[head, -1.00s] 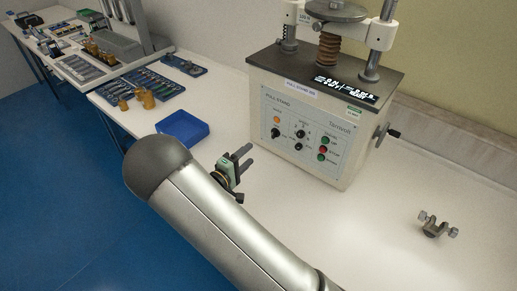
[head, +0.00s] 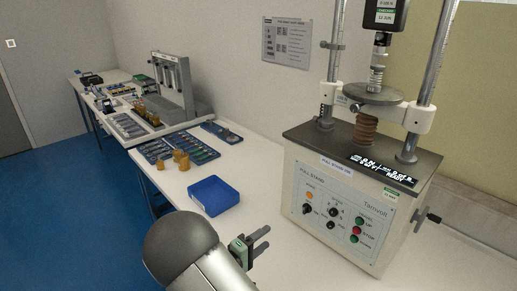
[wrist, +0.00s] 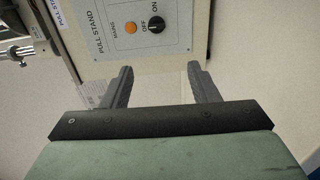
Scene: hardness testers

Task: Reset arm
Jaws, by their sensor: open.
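My gripper (head: 258,240) shows in the head view in front of the pull stand, just right of my arm's rounded grey joint. In the wrist view its two dark fingers (wrist: 160,88) are spread apart with nothing between them. The pull stand (head: 340,205) stands at the right of the head view, with knobs, buttons and a lit display. Its front panel with the orange mains lamp and off/on knob (wrist: 157,22) shows beyond the fingertips in the wrist view. A gap of white bench lies between my gripper and the stand.
A blue tray of tools (head: 178,150) and brass-coloured weights (head: 181,160) lie farther back. A grey machine (head: 172,95) stands beyond. Blue floor (head: 90,230) is clear at the left.

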